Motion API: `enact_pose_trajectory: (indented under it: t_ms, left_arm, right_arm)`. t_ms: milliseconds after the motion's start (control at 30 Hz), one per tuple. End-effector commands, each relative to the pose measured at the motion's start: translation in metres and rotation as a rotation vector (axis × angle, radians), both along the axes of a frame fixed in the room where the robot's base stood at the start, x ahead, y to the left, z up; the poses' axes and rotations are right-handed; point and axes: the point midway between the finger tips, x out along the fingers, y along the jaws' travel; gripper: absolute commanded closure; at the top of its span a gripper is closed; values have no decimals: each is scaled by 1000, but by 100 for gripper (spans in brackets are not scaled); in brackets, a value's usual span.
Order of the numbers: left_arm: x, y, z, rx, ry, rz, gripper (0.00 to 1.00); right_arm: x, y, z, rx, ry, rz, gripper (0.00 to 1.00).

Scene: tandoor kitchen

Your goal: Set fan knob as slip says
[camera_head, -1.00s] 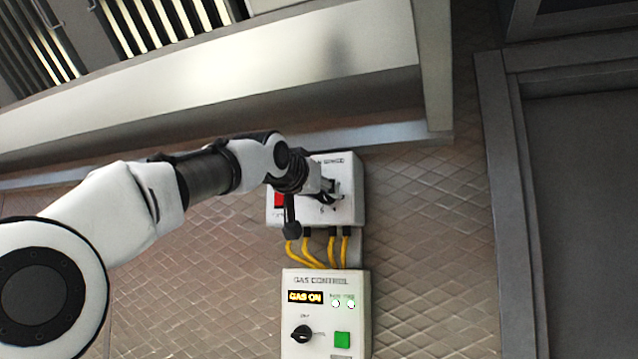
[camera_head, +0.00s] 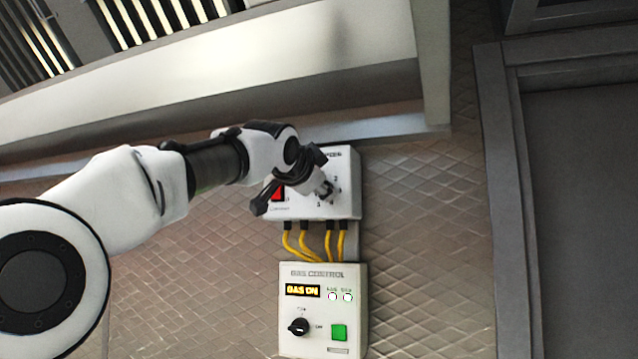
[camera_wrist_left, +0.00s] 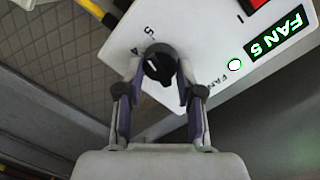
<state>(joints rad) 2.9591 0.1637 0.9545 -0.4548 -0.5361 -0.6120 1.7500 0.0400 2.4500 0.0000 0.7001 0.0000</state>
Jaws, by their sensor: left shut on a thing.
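The fan speed box (camera_head: 350,166) is a white panel on the tiled wall, partly hidden by my left gripper (camera_head: 328,190). In the left wrist view its black knob (camera_wrist_left: 158,62) sits between the fingertips of my left gripper (camera_wrist_left: 158,84), which is shut on it. The knob has a short white mark. Numerals 4 and 5 show on the panel beside it. The lit green display (camera_wrist_left: 276,38) seems to read FAN 5, beside a lit lamp (camera_wrist_left: 235,64). No slip is visible. My right gripper is not in view.
A gas control box (camera_head: 323,310) hangs below, showing GAS ON, with its own black knob (camera_head: 299,327) and a green button (camera_head: 339,332). Yellow cables (camera_head: 329,240) join the boxes. A metal ledge (camera_head: 300,95) runs above. A red switch (camera_head: 278,194) is close to my gripper.

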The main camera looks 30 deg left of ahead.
Motion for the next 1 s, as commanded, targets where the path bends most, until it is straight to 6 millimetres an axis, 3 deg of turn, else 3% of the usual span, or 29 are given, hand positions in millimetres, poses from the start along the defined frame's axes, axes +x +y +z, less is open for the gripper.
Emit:
enact_pose_trajectory:
  t_ms: [700, 733, 800, 1000]
  left_arm:
    - [-2, 0, 6, 90, 7, 1, 98]
    - [-2, 0, 6, 90, 7, 1, 56]
    - [-2, 0, 5, 89, 8, 1, 37]
    - [-1, 0, 3, 88, 13, 1, 37]
  right_arm:
    - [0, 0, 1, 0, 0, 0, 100]
    - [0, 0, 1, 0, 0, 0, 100]
    - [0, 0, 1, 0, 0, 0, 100]
    - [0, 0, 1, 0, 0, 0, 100]
